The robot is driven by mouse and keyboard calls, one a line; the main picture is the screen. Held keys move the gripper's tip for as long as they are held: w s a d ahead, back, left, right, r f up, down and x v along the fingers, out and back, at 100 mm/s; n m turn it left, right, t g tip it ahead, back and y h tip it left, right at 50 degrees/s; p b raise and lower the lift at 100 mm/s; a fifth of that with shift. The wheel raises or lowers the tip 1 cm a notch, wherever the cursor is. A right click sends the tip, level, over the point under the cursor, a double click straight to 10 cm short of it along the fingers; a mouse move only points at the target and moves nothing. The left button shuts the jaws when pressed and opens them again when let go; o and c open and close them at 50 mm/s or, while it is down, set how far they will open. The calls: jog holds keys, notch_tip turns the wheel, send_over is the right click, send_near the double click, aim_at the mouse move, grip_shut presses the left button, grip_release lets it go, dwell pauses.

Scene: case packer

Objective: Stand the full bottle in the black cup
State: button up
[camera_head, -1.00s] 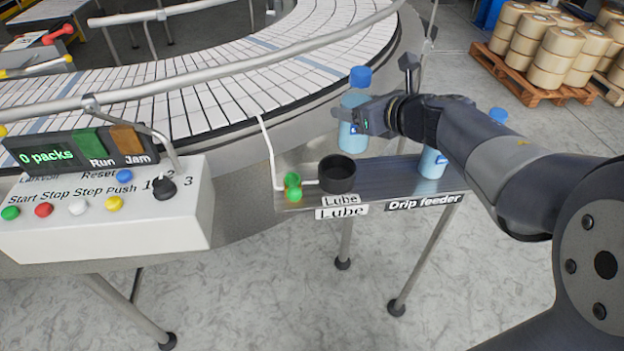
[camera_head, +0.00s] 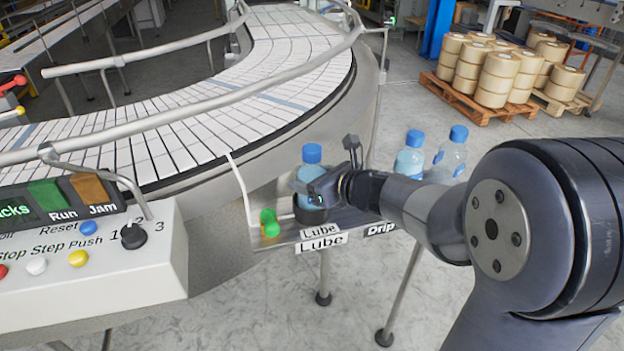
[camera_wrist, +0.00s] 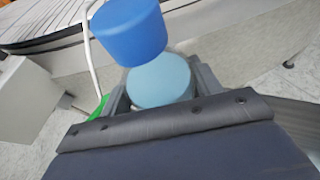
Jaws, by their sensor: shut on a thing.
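A bottle with a blue cap and pale blue body (camera_head: 311,174) is upright in my gripper (camera_head: 314,188). The black cup (camera_head: 308,215) is on the narrow metal shelf, directly below the bottle. The bottle's base meets or overlaps the cup's rim in the head view; I cannot tell whether it rests on the cup floor. In the wrist view the bottle's blue cap (camera_wrist: 130,32) and pale blue shoulder (camera_wrist: 160,82) show between my fingers. The cup is hidden there.
Two other blue-capped bottles (camera_head: 410,158) (camera_head: 451,158) stand to the right, partly behind my arm.

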jog(key=shift+r, duration=0.1)
jog(key=shift+f, duration=0.2)
jog(key=o, duration=1.3)
jog(key=shift+r, duration=0.1)
jog(key=shift+r, duration=0.15)
jog(key=v, duration=1.2)
jog(key=shift+b, duration=0.3)
